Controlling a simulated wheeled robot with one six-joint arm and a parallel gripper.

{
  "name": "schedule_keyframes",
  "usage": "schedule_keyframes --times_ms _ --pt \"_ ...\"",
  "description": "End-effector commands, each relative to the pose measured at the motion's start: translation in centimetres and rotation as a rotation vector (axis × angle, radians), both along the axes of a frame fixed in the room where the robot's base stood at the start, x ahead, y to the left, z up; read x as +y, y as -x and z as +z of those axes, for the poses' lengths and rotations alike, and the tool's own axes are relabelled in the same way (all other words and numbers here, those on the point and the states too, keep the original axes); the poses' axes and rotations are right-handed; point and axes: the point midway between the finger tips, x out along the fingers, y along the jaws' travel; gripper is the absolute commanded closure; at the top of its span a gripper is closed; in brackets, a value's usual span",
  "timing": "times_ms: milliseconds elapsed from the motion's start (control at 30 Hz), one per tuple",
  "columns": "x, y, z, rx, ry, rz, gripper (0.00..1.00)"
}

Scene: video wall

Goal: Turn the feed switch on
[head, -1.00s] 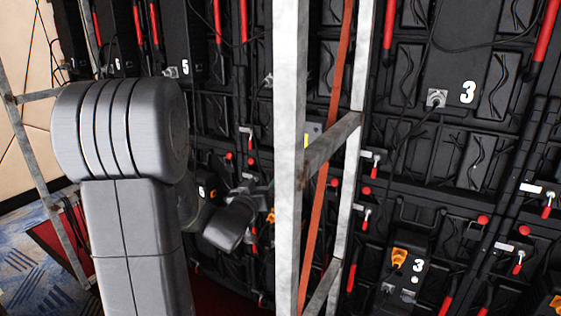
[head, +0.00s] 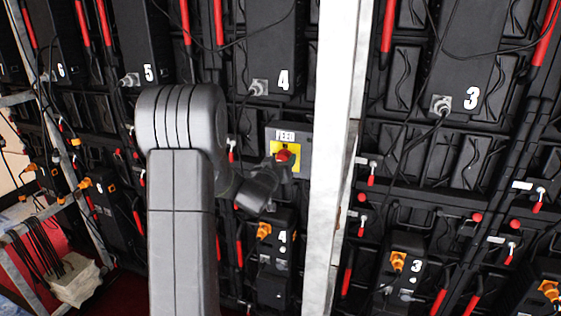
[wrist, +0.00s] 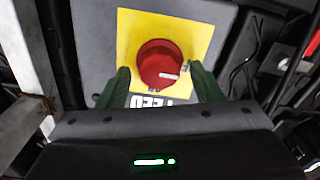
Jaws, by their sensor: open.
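The feed switch (head: 283,156) is a red rotary knob on a yellow plate, on a grey panel marked FEED between the modules marked 4. In the wrist view the red knob (wrist: 160,64) shows close up, with a short white mark at its lower right. The FEED lettering appears upside down there. My gripper (wrist: 158,80) is open, with one dark green finger on each side of the knob's near part. I cannot tell whether the fingers touch it. In the head view my gripper (head: 280,172) is at the panel, partly hidden behind my wrist.
A pale metal post (head: 336,110) stands just right of the panel, and it also shows at the left of the wrist view (wrist: 32,60). Black wall modules with cables and red handles surround the panel. A pale bundle (head: 75,280) lies lower left.

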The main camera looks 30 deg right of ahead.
Motion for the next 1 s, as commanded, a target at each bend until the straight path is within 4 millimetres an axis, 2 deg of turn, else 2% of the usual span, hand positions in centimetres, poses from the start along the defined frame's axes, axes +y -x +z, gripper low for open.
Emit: schedule_keyframes --times_ms 67,267,300,667,1000 --pt "0.02 0.0 0.0 0.0 0.0 0.0 0.44" --pt "0.03 0.01 0.01 0.0 0.0 0.0 0.84" --pt "0.04 0.02 0.01 0.0 0.0 0.0 0.85" --pt "0.01 0.04 -0.29 -0.051 -0.039 -0.001 0.85" --pt "-0.08 0.12 -0.58 -0.25 -0.196 0.0 0.85"
